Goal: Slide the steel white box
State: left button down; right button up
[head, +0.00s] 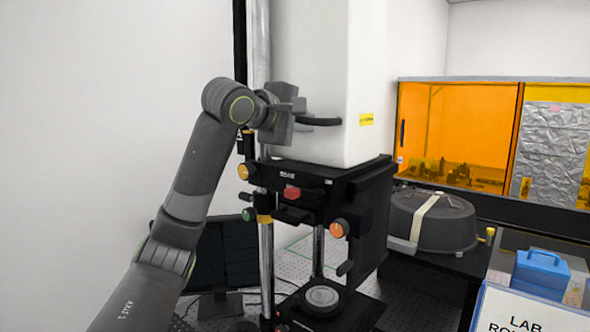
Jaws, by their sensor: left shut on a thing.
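The white box (315,65) is a tall, upright housing on top of the black interferometer stand (345,190). A dark curved handle (322,121) sticks out from its front face, and a small yellow label (366,119) is to the right of it. My left gripper (293,118) is at the left end of this handle, in front of the box, and is shut on it. The fingers hide that end of the handle. My right gripper is out of view.
The stand has coloured knobs and a round stage (322,297) below. A vertical metal post (262,45) rises left of the box. A dark domed case (432,220), a blue box (540,272) and an orange-windowed enclosure (460,130) are at right. A monitor (222,255) stands behind my left arm.

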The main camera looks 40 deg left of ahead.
aim_at(317, 110)
pick_arm(q)
jog(key=shift+r+p, duration=0.45)
jog(key=shift+r, duration=0.55)
jog(key=shift+r+p, duration=0.45)
jog(key=shift+r, duration=0.15)
dwell(0.3)
jog(key=c, duration=1.5)
grip_release()
jog(key=shift+s+f, duration=0.1)
